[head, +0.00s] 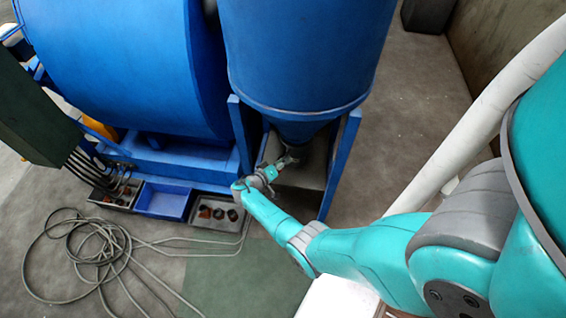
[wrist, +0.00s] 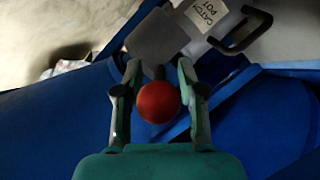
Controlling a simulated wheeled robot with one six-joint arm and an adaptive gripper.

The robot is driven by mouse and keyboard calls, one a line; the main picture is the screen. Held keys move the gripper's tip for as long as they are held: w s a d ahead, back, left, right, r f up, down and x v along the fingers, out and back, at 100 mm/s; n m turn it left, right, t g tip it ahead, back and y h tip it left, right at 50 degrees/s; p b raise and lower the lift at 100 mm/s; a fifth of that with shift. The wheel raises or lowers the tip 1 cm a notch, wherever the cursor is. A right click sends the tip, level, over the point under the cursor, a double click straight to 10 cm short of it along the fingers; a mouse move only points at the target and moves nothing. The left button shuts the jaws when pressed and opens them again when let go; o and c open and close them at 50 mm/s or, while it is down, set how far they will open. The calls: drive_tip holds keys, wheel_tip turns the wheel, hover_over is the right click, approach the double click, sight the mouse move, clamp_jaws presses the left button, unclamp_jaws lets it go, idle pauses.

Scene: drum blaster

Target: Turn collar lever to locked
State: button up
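A red ball knob (wrist: 158,102), which looks like the end of the collar lever, sits between the two fingers of my gripper (wrist: 158,70) in the wrist view. A short dark stem shows just beyond the knob. The fingers stand apart on either side of it with narrow gaps, and I see no clear grip. In the head view my gripper (head: 287,160) is under the cone of the blue hopper (head: 305,50). The knob and collar cannot be made out there, and the lever's locked or unlocked marking is not visible.
A grey catch pot (wrist: 158,38) with a white label and black handle (wrist: 243,30) lies beyond the fingertips. Blue frame legs (head: 343,160) flank my gripper closely. Bins (head: 162,201) and a coiled hose (head: 95,255) lie on the floor at left.

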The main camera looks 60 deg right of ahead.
drive_tip(key=v, duration=1.2)
